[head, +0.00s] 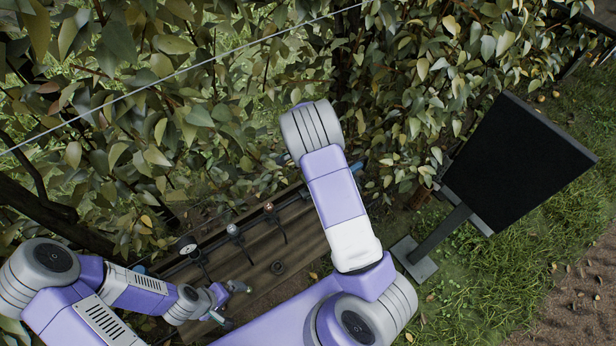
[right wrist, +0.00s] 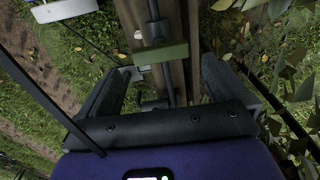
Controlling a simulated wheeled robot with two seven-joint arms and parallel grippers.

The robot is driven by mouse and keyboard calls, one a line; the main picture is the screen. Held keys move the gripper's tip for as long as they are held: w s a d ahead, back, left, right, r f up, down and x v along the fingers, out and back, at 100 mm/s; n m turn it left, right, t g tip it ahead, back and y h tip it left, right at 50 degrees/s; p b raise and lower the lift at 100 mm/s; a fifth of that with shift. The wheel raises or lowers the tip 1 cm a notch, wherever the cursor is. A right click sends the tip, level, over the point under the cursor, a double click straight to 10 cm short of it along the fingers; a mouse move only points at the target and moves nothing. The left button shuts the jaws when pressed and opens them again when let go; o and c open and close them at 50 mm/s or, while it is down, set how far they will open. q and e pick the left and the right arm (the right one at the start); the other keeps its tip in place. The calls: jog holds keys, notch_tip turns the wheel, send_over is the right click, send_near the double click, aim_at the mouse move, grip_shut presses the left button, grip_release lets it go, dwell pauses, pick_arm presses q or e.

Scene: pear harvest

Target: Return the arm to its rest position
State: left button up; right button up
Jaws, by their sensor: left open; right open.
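My left gripper (head: 234,304) is open and empty at the lower middle left of the head view, in front of the wooden beam. My right arm reaches up through the middle of the head view toward the leaves, and its gripper is hidden there behind the arm. In the right wrist view my right gripper (right wrist: 163,78) is open, its dark fingers spread apart. Between and beyond them show a wooden beam (right wrist: 191,40) and a dark rod with a green bar (right wrist: 162,54). I cannot tell whether the fingers touch these. I see no pear in either gripper.
A dense leafy hedge (head: 420,80) fills the back, with a wire (head: 200,65) across it. A wooden beam (head: 300,250) with several small tools runs below. A black panel (head: 520,160) stands on a post at the right. Grass (head: 500,270) is open at lower right.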

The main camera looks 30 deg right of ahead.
jog(key=shift+r, duration=1.35)
jog(key=s+a+f+n+y+b, duration=0.1)
jog(key=s+a+f+n, duration=0.2)
jog(key=s+f, duration=0.3)
jog(key=s+a+f+n+b, duration=0.1)
jog(key=s+a+f+n, duration=0.25)
jog(key=s+f, duration=0.2)
jog(key=s+a+f+n+y+b, duration=0.1)
jog(key=s+a+f+n+y, duration=0.1)
jog(key=s+a+n, duration=0.6)
jog(key=s+a+y, duration=0.1)
jog(key=s+a, duration=0.1)
jog(key=a, duration=0.3)
jog(key=shift+s+a+f+t+b, duration=0.2)
jog(key=shift+s+a+t+b, duration=0.1)
jog(key=shift+b, duration=0.1)
